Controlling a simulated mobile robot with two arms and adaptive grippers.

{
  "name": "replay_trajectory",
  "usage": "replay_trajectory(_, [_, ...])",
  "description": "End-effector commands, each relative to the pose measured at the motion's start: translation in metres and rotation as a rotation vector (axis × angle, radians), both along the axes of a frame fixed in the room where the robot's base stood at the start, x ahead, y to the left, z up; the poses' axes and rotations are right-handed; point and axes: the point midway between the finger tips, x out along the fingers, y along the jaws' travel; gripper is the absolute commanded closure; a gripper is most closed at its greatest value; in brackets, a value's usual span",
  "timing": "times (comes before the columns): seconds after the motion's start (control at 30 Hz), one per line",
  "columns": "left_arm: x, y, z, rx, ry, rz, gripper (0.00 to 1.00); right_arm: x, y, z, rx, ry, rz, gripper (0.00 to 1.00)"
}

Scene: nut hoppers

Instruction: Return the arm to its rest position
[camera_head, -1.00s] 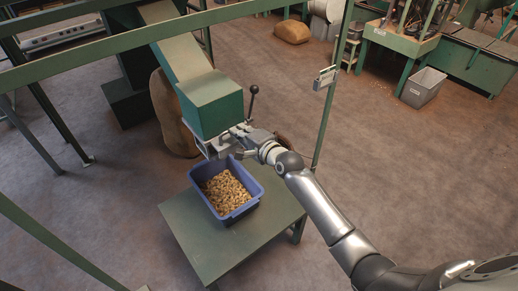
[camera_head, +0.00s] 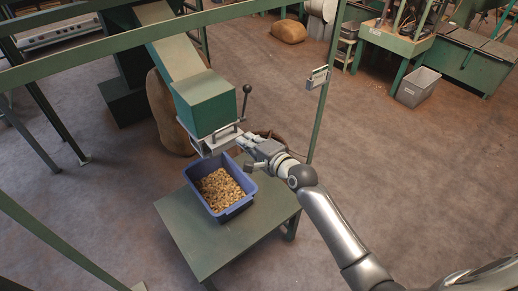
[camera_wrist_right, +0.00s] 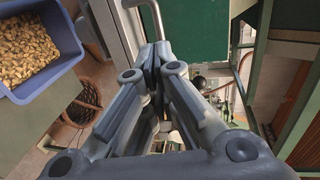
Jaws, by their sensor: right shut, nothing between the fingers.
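My right gripper (camera_head: 246,141) is in front of the green hopper's outlet, just above and beside the blue bin. In the right wrist view its fingers (camera_wrist_right: 154,62) are together with nothing between them. The hopper (camera_head: 207,103) has a metal slide gate (camera_head: 216,143) with a loop handle at its mouth. In the right wrist view the handle (camera_wrist_right: 152,14) shows just beyond the fingertips; I cannot tell whether they touch. The blue bin (camera_head: 238,208) holds a heap of nuts (camera_head: 219,188) and also shows in the right wrist view (camera_wrist_right: 62,62). My left gripper is not in view.
The bin stands on a green table (camera_head: 205,248). A green post (camera_head: 318,120) with a small box (camera_head: 318,79) rises right of the hopper. A black-knobbed lever (camera_head: 245,101) stands beside the hopper. A sack (camera_head: 165,113) is behind it. Floor on the right is open.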

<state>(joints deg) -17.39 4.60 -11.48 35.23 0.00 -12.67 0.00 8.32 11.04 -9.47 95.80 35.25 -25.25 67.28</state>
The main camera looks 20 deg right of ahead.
Motion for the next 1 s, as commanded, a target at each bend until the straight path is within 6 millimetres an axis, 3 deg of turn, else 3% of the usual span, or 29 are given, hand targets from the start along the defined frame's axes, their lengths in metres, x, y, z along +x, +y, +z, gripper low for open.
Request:
replay_trajectory(0.17, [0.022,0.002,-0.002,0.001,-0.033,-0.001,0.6,-0.026,-0.01,0.004,-0.002,0.001,-0.001,1.0])
replay_trajectory(0.33, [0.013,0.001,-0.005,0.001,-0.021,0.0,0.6,-0.041,-0.016,0.008,-0.001,0.001,-0.001,1.0])
replay_trajectory(0.57, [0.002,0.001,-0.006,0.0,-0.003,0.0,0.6,-0.047,-0.018,0.01,-0.002,0.001,-0.001,1.0])
replay_trajectory(0.67, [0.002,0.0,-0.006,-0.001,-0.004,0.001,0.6,-0.047,-0.019,-0.001,-0.02,0.014,-0.003,1.0])
replay_trajectory(0.77, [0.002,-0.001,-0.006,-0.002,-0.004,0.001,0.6,-0.05,-0.024,-0.038,-0.09,0.055,-0.009,1.0])
replay_trajectory(0.87, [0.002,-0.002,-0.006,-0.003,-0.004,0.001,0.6,-0.062,-0.032,-0.1,-0.217,0.126,-0.004,1.0])
replay_trajectory(1.0, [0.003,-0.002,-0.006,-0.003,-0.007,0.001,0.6,-0.098,-0.046,-0.202,-0.443,0.244,0.045,1.0])
